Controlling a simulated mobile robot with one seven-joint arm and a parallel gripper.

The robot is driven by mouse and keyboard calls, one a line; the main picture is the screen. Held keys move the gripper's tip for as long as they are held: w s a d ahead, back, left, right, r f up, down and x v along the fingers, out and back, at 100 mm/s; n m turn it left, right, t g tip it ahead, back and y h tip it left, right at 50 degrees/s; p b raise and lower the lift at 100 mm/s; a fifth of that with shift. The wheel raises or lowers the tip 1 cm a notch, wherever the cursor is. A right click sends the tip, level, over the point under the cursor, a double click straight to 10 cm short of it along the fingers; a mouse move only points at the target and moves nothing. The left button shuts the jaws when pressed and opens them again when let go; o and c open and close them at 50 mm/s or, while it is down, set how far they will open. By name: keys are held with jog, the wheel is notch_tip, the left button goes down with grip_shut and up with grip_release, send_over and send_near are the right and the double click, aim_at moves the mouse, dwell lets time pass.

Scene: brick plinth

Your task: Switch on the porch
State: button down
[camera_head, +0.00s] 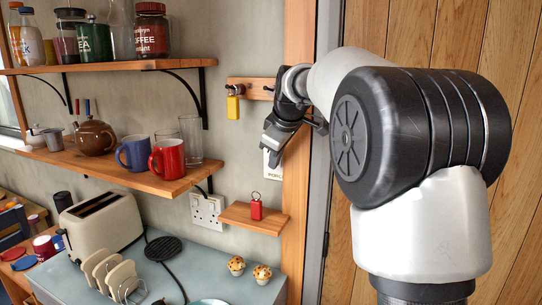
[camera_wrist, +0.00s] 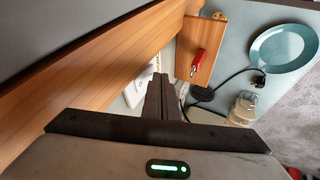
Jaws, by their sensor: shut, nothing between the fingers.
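A white wall plate labelled "PORC…" (camera_head: 274,172) is on the wall beside the wooden door frame, above the small shelf. My gripper (camera_head: 268,147) is shut and empty, its fingers pointing down in front of the plate's upper part. It hides most of the plate, so the switch's position cannot be seen. In the wrist view the shut fingers (camera_wrist: 160,82) partly cover a white plate (camera_wrist: 132,93) on the wall. I cannot tell whether the fingertips touch it.
A small wooden shelf (camera_head: 236,216) with a red key fob (camera_head: 256,208) is just below. A key rack (camera_head: 262,86) with a yellow tag (camera_head: 233,106) is above. A double socket (camera_head: 207,212) is lower left. Shelves of mugs and jars stand left; the door frame (camera_head: 296,200) is close right.

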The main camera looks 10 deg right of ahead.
jog(key=shift+w+d, duration=0.15)
jog(key=shift+w, duration=0.1)
jog(key=shift+f, duration=0.1)
jog(key=shift+w+d+b, duration=0.1)
jog(key=shift+w+b, duration=0.05)
jog(key=shift+b, duration=0.45)
jog(key=shift+r+p, duration=0.75)
jog(key=shift+r, duration=0.1)
